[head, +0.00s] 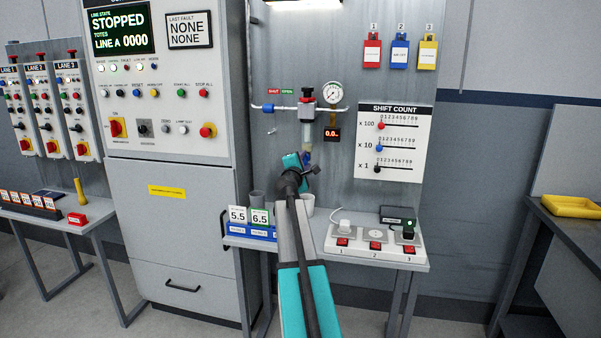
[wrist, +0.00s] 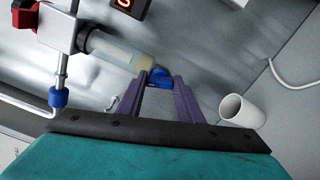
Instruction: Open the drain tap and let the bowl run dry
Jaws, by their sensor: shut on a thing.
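The bowl (head: 307,136) is a clear cylinder under the air unit on the grey panel, with the gauge (head: 332,93) beside it. In the wrist view the bowl (wrist: 118,48) shows at an angle, with some pale yellowish tint inside. The blue drain tap (wrist: 160,82) is at the bowl's lower end. My gripper (wrist: 162,77) is shut on the tap, with one purple finger on each side of it. In the head view my gripper (head: 307,166) is just below the bowl, and my arm hides part of it.
A white cup (wrist: 238,110) stands below the tap, to the right in the wrist view. The small display (head: 332,133) is right of the bowl. A bench with a socket strip (head: 375,246) and number cards (head: 260,217) lies below. A SHIFT COUNT board (head: 392,143) hangs at right.

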